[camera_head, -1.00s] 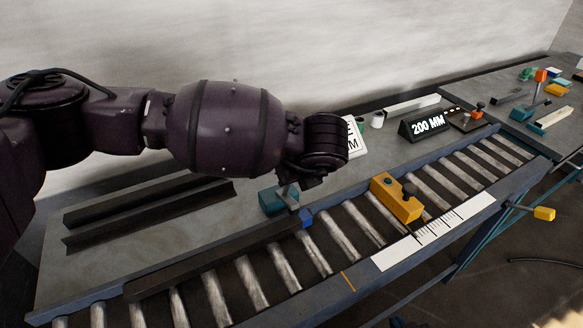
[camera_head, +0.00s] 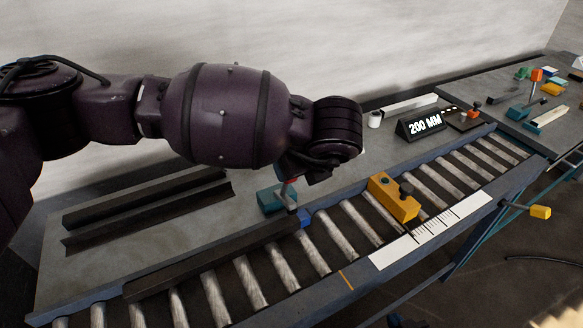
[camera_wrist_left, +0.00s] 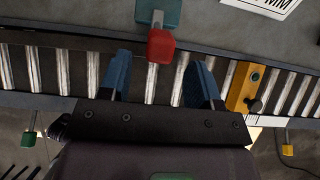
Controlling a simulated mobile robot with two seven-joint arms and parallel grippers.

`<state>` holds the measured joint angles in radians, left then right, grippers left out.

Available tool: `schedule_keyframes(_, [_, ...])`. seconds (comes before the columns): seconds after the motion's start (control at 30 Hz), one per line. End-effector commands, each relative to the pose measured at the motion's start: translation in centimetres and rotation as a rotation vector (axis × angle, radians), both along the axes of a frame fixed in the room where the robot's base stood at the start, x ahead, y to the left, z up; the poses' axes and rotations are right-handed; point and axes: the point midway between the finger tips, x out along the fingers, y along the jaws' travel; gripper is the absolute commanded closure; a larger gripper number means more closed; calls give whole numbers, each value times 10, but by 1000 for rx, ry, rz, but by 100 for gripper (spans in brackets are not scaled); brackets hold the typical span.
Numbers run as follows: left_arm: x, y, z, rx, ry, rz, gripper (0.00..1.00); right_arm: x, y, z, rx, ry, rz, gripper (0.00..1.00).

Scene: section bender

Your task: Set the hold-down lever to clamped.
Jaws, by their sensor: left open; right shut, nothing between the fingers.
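The lever's red handle (camera_head: 291,180) is partly hidden by my left wrist. In the left wrist view the red handle (camera_wrist_left: 160,46) stands between the tips of my left gripper (camera_wrist_left: 160,68), which is open with its blue fingers on either side.
A yellow stop block (camera_head: 394,197) sits over the rollers beside a white scale (camera_head: 432,232). A "200 MM" sign (camera_head: 421,125) stands behind. Two dark angle bars (camera_head: 150,205) lie on the bench at left. A yellow knob (camera_head: 540,212) sticks out at the front right.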

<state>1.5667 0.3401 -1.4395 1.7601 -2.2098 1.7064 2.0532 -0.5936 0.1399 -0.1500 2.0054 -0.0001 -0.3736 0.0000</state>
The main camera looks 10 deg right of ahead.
Motion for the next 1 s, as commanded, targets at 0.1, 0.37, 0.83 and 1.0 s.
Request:
schedule_keyframes(0.1, [-13,-5,20,0,-3,-3,43,-1,0,1,0,0,0,100])
schedule_keyframes(0.37, [-29,-9,43,1,-1,-1,43,-5,-1,-1,-1,10,-3,100])
schedule_keyframes(0.83, [-34,-11,46,-2,10,-4,43,-2,-3,0,-7,6,3,100])
schedule_keyframes(1.0, [-57,-21,23,-68,179,-90,43,3,-1,5,-3,-9,6,100])
